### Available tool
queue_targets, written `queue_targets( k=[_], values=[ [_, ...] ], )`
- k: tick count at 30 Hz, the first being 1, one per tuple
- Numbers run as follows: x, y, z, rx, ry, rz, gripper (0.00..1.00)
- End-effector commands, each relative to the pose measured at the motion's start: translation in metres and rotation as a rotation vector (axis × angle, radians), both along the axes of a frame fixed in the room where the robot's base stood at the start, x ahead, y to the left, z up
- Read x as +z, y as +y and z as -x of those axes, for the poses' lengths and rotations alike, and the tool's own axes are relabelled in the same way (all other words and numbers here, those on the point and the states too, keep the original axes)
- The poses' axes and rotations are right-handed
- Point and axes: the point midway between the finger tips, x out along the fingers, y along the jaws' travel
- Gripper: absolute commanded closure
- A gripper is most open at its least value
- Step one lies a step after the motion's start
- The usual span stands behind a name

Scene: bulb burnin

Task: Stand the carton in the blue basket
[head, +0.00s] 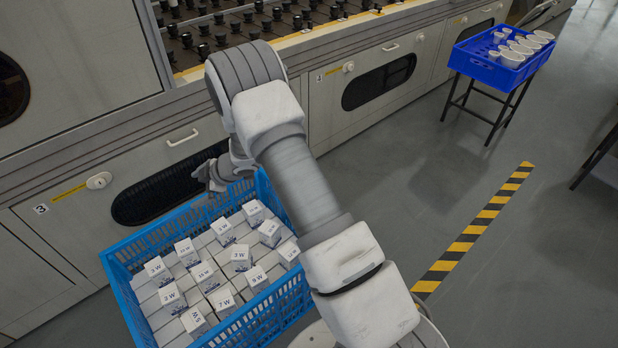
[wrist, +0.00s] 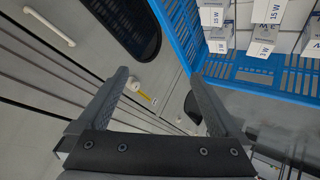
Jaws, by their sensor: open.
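The blue basket (head: 283,303) stands at the lower left in the head view, and its lattice wall (wrist: 265,73) crosses the upper right of the wrist view. Several white cartons (head: 240,258) marked with wattages stand in it above a layer of pale boxes; some also show in the wrist view (wrist: 268,12). Which one is the task's carton, I cannot tell. My gripper (head: 208,180) is at the basket's far edge, near the cabinet front. In the wrist view its fingers (wrist: 160,76) are apart with nothing between them.
The cabinet (head: 330,110) with handles and dark oval windows runs along behind the basket, with rows of dark sockets (head: 235,28) on top. A blue tray (head: 490,65) of white round items stands on a black stand at upper right. Floor around the striped line (head: 470,235) is clear.

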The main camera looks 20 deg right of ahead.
Motion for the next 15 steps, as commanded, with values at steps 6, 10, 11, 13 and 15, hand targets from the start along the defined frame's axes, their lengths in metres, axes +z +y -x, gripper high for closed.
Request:
queue_targets(
  k=[6, 10, 11, 13, 15],
  values=[
    [0.099, -0.048, -0.026, -0.253, -0.076, 0.059, 0.01],
    [0.151, -0.079, -0.024, -0.404, -0.095, 0.080, 0.01],
    [0.162, -0.086, -0.022, -0.437, -0.096, 0.083, 0.01],
    [0.188, -0.102, -0.015, -0.516, -0.097, 0.089, 0.01],
    [0.212, -0.118, -0.004, -0.593, -0.095, 0.092, 0.01]
  ],
)
